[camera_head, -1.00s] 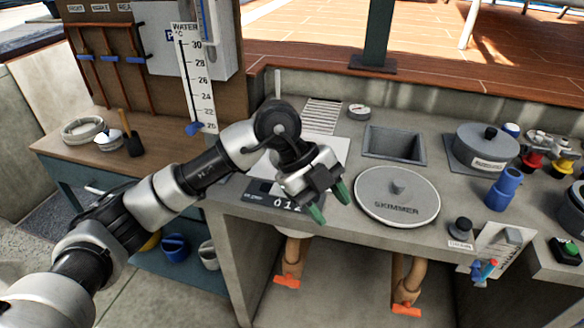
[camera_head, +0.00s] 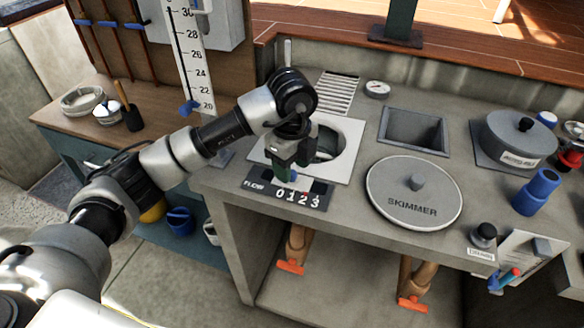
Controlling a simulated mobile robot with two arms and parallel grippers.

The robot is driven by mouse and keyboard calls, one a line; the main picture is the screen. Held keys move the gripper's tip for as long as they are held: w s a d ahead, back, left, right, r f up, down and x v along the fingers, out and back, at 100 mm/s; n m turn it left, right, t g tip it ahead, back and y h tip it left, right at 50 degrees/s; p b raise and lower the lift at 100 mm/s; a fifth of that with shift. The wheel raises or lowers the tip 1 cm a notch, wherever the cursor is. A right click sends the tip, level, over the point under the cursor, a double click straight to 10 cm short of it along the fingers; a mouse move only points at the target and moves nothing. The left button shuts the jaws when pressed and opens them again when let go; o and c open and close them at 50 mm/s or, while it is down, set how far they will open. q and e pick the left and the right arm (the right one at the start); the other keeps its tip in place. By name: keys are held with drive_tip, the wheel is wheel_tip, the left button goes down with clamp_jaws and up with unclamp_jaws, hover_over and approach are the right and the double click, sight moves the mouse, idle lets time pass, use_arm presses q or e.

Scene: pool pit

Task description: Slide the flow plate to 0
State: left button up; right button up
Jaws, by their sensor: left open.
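The dark FLOW scale (camera_head: 287,192), marked 0 1 2 3, lies on the counter's front edge. Behind it is a pale square plate (camera_head: 346,128) with a round opening, partly covered by my arm. My left gripper (camera_head: 291,163) is open, pointing down just behind the scale, over the plate's front left part. A small pale and blue piece shows just below its green-padded fingers, above the 0 and 1. I cannot tell whether the fingers touch it. My arm hides part of the opening. My right gripper is not in view.
The round SKIMMER lid (camera_head: 414,207) lies to the right of the scale. Behind it are a square basin (camera_head: 414,132) and a small gauge (camera_head: 377,89). The tall thermometer board (camera_head: 189,60) stands behind my arm on the left. Orange-handled pipes (camera_head: 291,266) are below the counter.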

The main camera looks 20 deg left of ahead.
sight(268, 176)
use_arm(q)
drive_tip(key=shift+f, duration=0.7)
drive_tip(key=shift+c, duration=0.8)
clamp_jaws()
drive_tip(key=a, duration=0.5)
drive_tip(key=shift+w+a, duration=0.1)
drive_tip(key=shift+a, duration=0.15)
drive_tip(key=shift+d, duration=0.1)
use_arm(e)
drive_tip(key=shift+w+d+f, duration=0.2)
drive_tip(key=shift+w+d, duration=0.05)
use_arm(q)
drive_tip(key=shift+r, duration=0.1)
